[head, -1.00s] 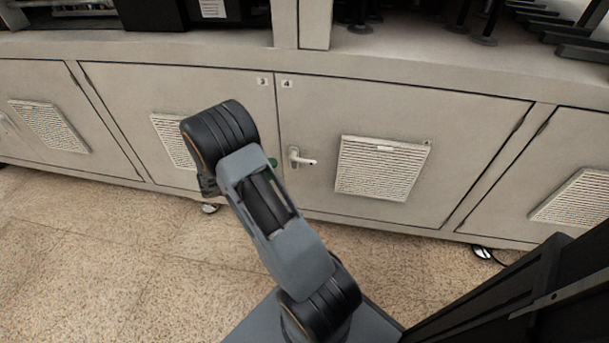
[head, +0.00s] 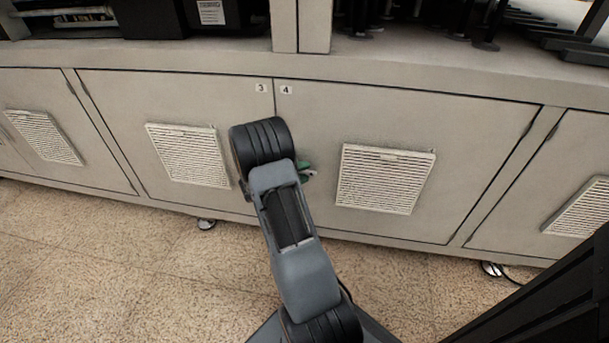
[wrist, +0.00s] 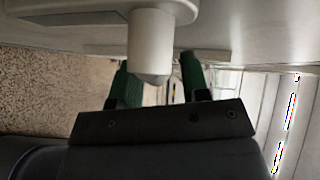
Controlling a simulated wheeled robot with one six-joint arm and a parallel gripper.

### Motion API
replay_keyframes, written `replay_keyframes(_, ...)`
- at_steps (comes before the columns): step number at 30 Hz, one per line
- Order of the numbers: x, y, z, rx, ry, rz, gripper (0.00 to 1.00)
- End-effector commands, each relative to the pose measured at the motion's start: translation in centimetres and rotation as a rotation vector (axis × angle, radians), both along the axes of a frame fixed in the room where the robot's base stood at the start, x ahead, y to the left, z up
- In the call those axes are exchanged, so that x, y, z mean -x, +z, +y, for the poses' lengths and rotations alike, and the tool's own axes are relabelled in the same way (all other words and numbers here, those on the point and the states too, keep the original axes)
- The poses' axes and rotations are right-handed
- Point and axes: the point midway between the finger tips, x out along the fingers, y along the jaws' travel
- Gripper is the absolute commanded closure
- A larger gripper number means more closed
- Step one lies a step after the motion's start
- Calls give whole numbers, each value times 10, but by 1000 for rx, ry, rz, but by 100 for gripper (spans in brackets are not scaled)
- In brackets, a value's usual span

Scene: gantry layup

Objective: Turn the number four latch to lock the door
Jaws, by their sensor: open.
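The number four door (head: 470,130) is a grey cabinet door, flush in the cabinet front, with a "4" label (head: 286,89) at its upper left corner. Its pale latch (wrist: 152,40) shows large in the wrist view, its rounded end pointing down in the picture. In the head view the latch is mostly hidden by my arm and gripper. My gripper (head: 305,171) is at the left edge of that door. In the wrist view my gripper's green fingers (wrist: 155,66) are apart, one on each side of the latch end, with no clear grip on it.
The number three door (head: 120,105) with its vent (head: 188,153) is to the left. A vent panel (head: 385,180) stands out right of the latch. The worktop edge (head: 420,68) overhangs above. Speckled floor (head: 120,260) lies clear in front.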

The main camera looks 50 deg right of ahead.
Motion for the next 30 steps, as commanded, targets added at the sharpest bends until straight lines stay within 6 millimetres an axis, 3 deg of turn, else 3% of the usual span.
replay_keyframes(14, 2, -1, -9, -1, 0, 0, 58)
replay_keyframes(27, 2, -1, -9, -1, 0, 0, 100)
replay_keyframes(30, 2, -1, -9, -1, 0, 0, 100)
